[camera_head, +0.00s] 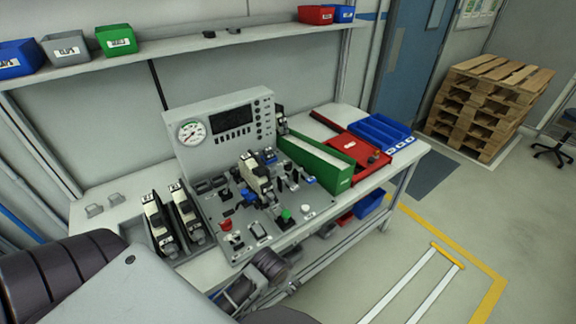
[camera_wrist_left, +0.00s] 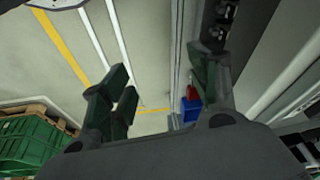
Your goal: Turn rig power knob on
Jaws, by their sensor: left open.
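The rig (camera_head: 215,150) stands on the workbench with a round gauge (camera_head: 191,132), a dark display (camera_head: 233,120) and a column of small dark controls (camera_head: 259,115) on its upright panel. Its sloped lower panel carries a red knob (camera_head: 226,224), a green button (camera_head: 286,213), a white knob (camera_head: 305,208) and several levers. I cannot tell which control is the power knob or how it is set. In the left wrist view my left gripper (camera_wrist_left: 165,85) is open and empty, with floor between its fingers. It is apart from the rig's controls. My right gripper is not in view.
Two black-and-white devices (camera_head: 172,220) stand left of the rig. A green bin (camera_head: 318,165), a red case (camera_head: 358,150) and blue trays (camera_head: 379,132) lie right of it. A shelf (camera_head: 190,45) runs above. Floor (camera_head: 440,210) right of the bench is mostly clear.

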